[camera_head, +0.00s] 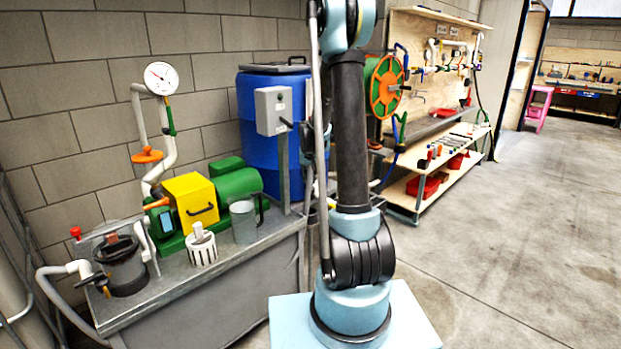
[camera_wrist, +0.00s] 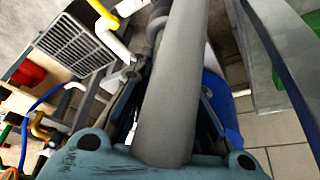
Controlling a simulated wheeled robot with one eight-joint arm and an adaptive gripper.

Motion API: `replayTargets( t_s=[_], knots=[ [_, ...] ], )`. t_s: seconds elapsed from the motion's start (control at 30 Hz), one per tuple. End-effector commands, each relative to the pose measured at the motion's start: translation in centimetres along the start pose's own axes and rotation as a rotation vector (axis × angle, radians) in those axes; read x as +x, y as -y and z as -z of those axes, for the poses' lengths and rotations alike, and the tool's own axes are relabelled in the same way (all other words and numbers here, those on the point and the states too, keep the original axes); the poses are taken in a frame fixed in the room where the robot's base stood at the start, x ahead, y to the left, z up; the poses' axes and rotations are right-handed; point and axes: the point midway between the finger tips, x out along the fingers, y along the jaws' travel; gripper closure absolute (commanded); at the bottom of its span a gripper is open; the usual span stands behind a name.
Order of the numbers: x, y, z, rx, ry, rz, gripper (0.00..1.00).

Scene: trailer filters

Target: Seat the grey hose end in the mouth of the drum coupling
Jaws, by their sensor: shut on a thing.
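In the wrist view a thick grey hose end (camera_wrist: 175,85) runs from the bottom middle to the top edge. My gripper (camera_wrist: 172,95) has a dark finger on each side of it and is shut on it. A grey ringed part shows beside the hose near the top; I cannot tell whether it touches the hose. The blue drum (camera_head: 243,110) stands upright behind the grey bench in the head view. Blue, seemingly the drum, also shows right of the fingers in the wrist view (camera_wrist: 214,62). I cannot make out the drum coupling's mouth.
A grey switch box (camera_head: 273,110) on a post stands before the drum. The grey bench (camera_head: 225,285) carries a yellow box (camera_head: 190,200), a green motor (camera_head: 238,186), a jug and a gauge pipe. A wooden shelf unit (camera_head: 408,190) stands behind my arm. The floor at right is clear.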

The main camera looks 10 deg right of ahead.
Motion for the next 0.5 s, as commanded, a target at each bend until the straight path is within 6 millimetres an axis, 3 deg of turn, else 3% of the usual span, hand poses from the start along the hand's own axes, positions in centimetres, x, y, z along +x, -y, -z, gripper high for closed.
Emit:
replayTargets(
  t_s=[0.5],
  knots=[
    [3.7, -0.6, -1.3, 0.005, 0.000, -0.003, 1.00]
  ],
)
